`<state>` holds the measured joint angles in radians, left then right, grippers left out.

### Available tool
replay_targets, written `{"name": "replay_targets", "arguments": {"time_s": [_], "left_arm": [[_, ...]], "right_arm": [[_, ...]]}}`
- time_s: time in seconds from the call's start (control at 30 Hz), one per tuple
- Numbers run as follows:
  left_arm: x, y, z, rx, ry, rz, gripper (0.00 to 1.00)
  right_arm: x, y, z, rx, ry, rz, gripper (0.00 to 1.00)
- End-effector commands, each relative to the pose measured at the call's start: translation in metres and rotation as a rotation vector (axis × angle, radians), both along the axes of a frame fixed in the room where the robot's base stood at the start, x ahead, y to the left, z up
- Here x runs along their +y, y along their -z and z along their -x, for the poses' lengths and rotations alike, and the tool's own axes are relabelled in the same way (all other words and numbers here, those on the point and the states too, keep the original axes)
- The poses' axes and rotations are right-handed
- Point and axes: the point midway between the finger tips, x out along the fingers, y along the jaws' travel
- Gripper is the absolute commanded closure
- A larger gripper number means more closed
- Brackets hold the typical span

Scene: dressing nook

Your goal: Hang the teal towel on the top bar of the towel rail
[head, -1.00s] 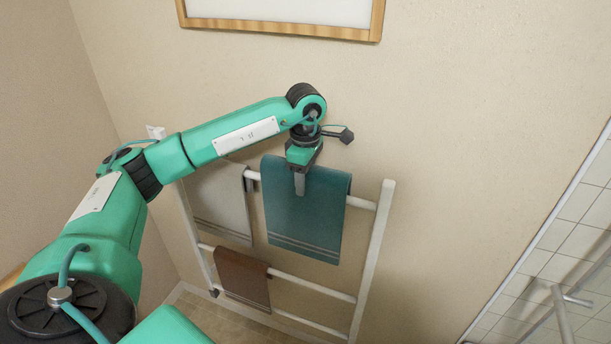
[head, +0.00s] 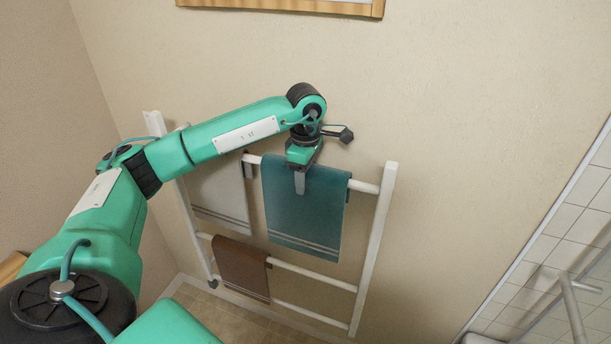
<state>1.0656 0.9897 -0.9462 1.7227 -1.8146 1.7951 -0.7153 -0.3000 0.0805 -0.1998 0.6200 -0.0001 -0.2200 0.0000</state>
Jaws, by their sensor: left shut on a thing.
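The teal towel (head: 305,220) hangs at the top bar (head: 364,187) of the white towel rail (head: 373,240), draped with its striped hem downward. My left gripper (head: 300,186) is at the towel's upper part, shut on it, with one finger showing in front of the cloth. The towel's top fold looks to be at the bar's height; whether its weight rests on the bar I cannot tell. My right gripper is not in view.
A light grey towel (head: 222,193) hangs on the top bar to the left, partly behind my arm. A brown towel (head: 241,265) hangs on a lower bar. A wooden frame (head: 300,7) is on the wall above. A metal bar (head: 572,300) stands at the lower right.

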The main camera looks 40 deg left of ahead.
Motion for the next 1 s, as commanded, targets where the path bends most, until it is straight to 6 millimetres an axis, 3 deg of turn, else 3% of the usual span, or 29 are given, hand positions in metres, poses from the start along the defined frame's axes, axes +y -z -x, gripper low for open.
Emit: {"name": "replay_targets", "arguments": {"time_s": [0.03, 0.07, 0.2, 0.47, 0.63, 1.0], "left_arm": [[0.000, 0.000, 0.000, 0.000, 0.000, 0.000, 0.91], [0.000, 0.000, 0.000, 0.000, 0.000, 0.000, 0.49], [0.000, 0.000, 0.000, 0.000, 0.000, 0.000, 0.26], [0.000, 0.000, 0.000, 0.000, 0.000, 0.000, 0.26], [0.000, -0.011, -0.001, -0.002, 0.000, 0.001, 0.26], [0.000, -0.087, -0.001, -0.004, 0.000, 0.000, 0.26]], "right_arm": [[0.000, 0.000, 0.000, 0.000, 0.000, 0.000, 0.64], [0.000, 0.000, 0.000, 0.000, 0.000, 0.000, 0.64], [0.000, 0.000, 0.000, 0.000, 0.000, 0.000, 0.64], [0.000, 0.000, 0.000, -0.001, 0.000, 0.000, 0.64], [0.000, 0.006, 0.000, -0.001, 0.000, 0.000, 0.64], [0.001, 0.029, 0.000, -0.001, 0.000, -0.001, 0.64]]}}
